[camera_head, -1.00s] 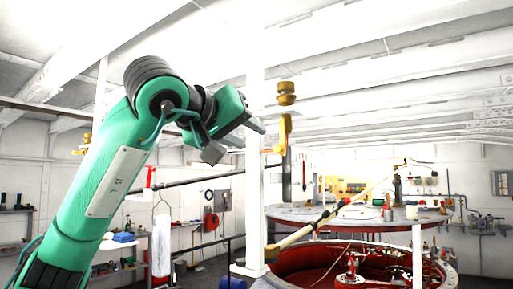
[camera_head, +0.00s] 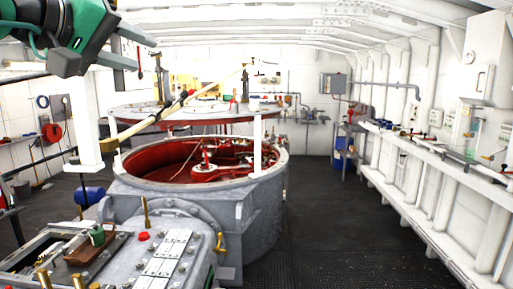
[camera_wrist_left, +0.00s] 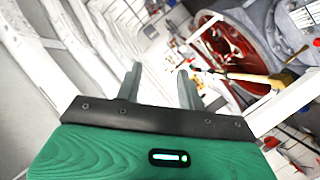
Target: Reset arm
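My left gripper (camera_head: 146,55) shows at the upper left of the head view, green with a dark grey end and two grey fingers. It is held in the air, left of and above the big round tank. In the left wrist view its two fingers (camera_wrist_left: 158,84) stand apart with nothing between them. My right gripper is in neither view.
A round grey tank (camera_head: 195,207) with a red inside stands ahead, under a raised round red lid (camera_head: 180,113). Dark floor (camera_head: 335,215) is clear on the right, up to a white railing (camera_head: 430,185).

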